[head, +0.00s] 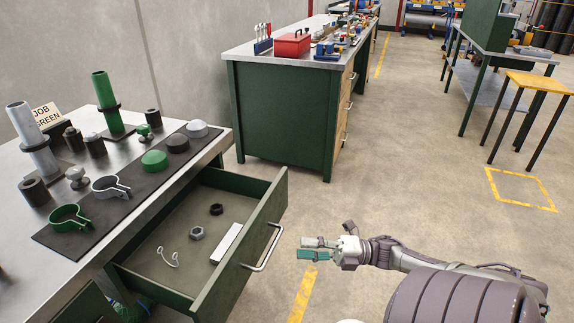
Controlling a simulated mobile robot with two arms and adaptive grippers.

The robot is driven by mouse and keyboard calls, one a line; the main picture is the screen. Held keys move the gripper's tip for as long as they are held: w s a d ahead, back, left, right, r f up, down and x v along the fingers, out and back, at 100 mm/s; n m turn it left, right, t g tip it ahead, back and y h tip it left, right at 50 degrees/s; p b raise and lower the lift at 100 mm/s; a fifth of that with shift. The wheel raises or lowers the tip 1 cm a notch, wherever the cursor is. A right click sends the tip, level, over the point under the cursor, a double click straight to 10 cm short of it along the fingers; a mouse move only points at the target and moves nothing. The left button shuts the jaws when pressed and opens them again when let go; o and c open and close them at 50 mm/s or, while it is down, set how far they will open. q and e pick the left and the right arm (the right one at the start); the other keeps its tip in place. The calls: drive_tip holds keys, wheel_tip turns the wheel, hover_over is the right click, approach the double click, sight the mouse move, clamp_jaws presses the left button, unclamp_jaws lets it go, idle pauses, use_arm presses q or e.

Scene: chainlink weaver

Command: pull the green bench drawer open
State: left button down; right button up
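The green bench drawer (236,262) stands pulled well out from under the steel-topped bench at the left, its inside in plain view. Its metal bar handle (265,252) runs along the front panel. My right gripper (304,248) is just to the right of the handle, apart from it and pointing toward it. Its fingers look slightly parted, with nothing between them. In the drawer lie a grey nut (197,233), a dark ring (216,209), a white bar (227,243) and a thin pale wire clip (168,257). My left gripper cannot be made out.
The bench top (20,165) holds clamps, posts, knobs and domes, several on a dark mat (125,204). A second green bench (282,120) stands beyond the drawer. A yellow stool (540,82) is at the right. The floor around my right gripper is clear.

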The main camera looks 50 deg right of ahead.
drive_tip(key=shift+v, duration=1.6)
